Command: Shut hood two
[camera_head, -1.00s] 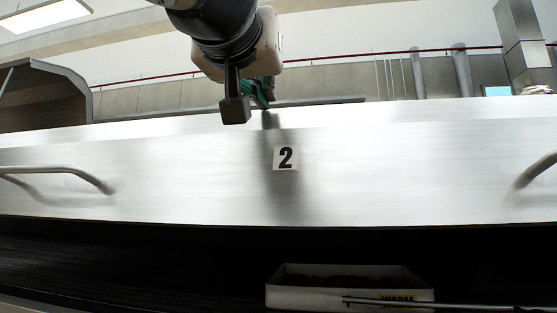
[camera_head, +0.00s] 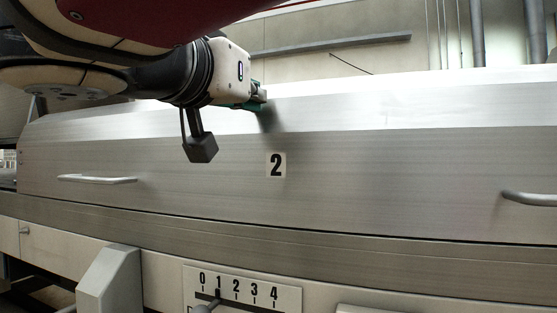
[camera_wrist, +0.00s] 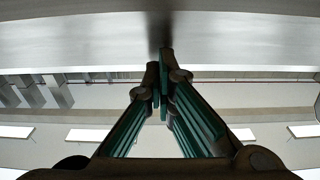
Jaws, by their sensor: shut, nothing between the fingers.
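Hood two (camera_head: 360,170) is the long brushed-metal cover with a "2" label (camera_head: 276,165) on its front. It is down, its lower edge along the metal frame below with only a thin dark seam showing. My gripper (camera_head: 258,98) is shut and empty, at the hood's upper front face left of centre. In the wrist view the closed fingertips (camera_wrist: 162,62) are against or very near the hood's metal surface (camera_wrist: 80,40); I cannot tell whether they touch.
The hood has a left handle (camera_head: 97,179) and a right handle (camera_head: 530,198). Below are a metal rail (camera_head: 330,236), a lever panel (camera_head: 245,290) numbered 0 to 4, and a grey housing (camera_head: 110,280) at the lower left. Pipes (camera_head: 476,35) stand behind.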

